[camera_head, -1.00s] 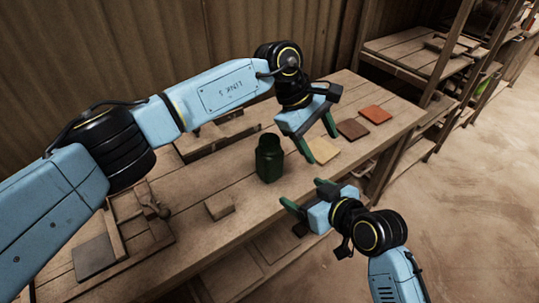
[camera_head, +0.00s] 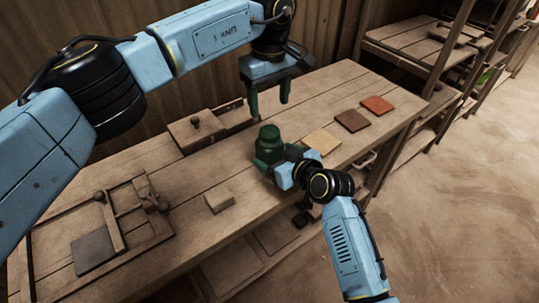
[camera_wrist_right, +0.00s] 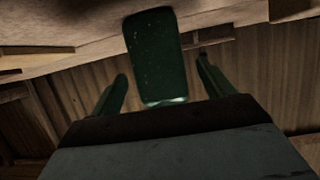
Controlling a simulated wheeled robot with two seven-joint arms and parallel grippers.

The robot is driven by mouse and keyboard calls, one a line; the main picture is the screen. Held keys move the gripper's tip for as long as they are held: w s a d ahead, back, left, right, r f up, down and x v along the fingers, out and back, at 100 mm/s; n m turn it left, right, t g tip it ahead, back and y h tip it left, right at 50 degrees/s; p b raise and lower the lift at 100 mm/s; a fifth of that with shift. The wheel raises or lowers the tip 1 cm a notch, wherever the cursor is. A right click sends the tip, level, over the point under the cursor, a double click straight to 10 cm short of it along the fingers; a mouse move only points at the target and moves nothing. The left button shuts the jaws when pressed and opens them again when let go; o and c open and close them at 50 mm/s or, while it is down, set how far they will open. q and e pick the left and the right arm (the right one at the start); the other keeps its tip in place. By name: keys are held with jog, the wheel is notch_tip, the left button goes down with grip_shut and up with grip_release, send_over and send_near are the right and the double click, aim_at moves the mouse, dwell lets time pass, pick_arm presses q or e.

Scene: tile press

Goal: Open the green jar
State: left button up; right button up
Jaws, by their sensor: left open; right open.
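The dark green jar (camera_head: 269,141) stands upright on the wooden bench, its narrower top upward. My right gripper (camera_head: 277,161) is open at the jar's near right side, low down, and partly hides the jar's lower body. In the right wrist view the jar (camera_wrist_right: 153,50) appears between the spread fingers (camera_wrist_right: 162,72), with a gap on each side. My left gripper (camera_head: 269,106) is open and empty, pointing down above and slightly behind the jar, apart from it.
Yellow (camera_head: 322,141), brown (camera_head: 352,121) and orange (camera_head: 377,105) tiles lie to the right. A wooden frame with a grey tile (camera_head: 93,253) is at the left. A wooden fixture (camera_head: 196,128) stands behind.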

aim_at(269, 131)
jog(key=shift+x, duration=1.85)
grip_shut()
pick_arm(q)
jog(key=m, duration=0.4)
jog(key=shift+m, duration=0.3)
jog(key=m, duration=0.4)
jog(key=shift+f, duration=0.6)
notch_tip(269, 131, down, 7)
jog(key=shift+r, duration=0.1)
